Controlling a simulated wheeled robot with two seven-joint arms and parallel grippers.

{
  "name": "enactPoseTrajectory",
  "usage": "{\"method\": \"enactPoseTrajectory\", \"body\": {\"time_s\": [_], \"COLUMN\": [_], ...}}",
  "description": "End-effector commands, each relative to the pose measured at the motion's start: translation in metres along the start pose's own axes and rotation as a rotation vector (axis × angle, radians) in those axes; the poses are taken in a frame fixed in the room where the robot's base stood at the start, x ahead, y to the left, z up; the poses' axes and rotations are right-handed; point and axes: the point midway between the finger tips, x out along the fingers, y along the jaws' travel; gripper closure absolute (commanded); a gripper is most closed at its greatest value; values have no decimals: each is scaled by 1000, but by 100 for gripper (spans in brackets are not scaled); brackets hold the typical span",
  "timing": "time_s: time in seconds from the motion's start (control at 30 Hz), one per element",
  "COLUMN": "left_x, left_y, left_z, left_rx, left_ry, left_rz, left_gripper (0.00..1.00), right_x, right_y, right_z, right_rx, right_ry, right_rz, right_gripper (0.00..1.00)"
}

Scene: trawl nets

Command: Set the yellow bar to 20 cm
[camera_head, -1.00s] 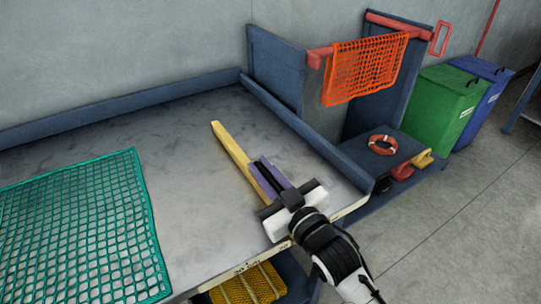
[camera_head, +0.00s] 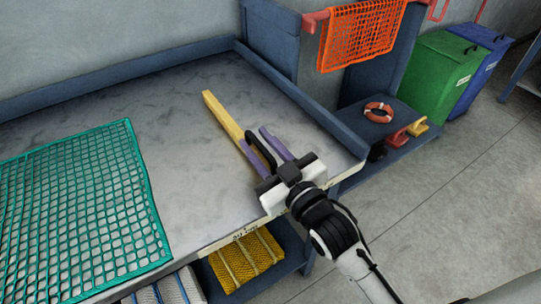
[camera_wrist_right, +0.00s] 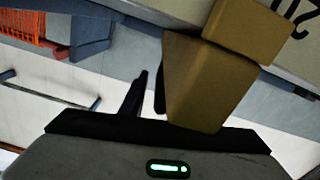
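The yellow bar (camera_head: 222,115) lies on the grey table, running from the middle toward the front edge. A slim black part, which looks like a handle, (camera_head: 262,150) shows beside its near end. My right gripper (camera_head: 258,134) is at that near end, its purple fingers apart with the black part between them. The palm hides the bar's front end. The front edge carries a scale (camera_head: 246,234), too small to read here. In the right wrist view the bar (camera_wrist_right: 210,85) is close, beside dark finger shapes, with a partly cut-off number (camera_wrist_right: 290,15) near it. My left gripper is out of view.
A green net (camera_head: 80,210) covers the table's left part. Blue raised rims (camera_head: 300,105) bound the back and right. An orange net (camera_head: 360,35) hangs beyond. A side shelf holds a ring buoy (camera_head: 379,112). A yellow net (camera_head: 245,262) sits below the table.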

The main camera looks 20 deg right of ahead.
Motion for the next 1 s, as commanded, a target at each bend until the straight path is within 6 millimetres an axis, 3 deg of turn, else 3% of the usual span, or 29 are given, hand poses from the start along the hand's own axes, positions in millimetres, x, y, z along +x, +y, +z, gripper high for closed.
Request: {"method": "enactPoseTrajectory", "body": {"time_s": [0.2,0.43,1.0], "left_x": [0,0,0], "left_y": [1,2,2], "left_z": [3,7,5], "left_rx": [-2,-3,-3], "left_ry": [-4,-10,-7], "left_rz": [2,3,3], "left_gripper": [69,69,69], "right_x": [-46,-78,-86], "right_y": [-1,0,0], "right_z": [2,1,0], "right_rx": [0,-1,-1], "right_ry": [-5,-3,0], "right_rz": [-1,0,0], "right_gripper": [71,71,71]}}
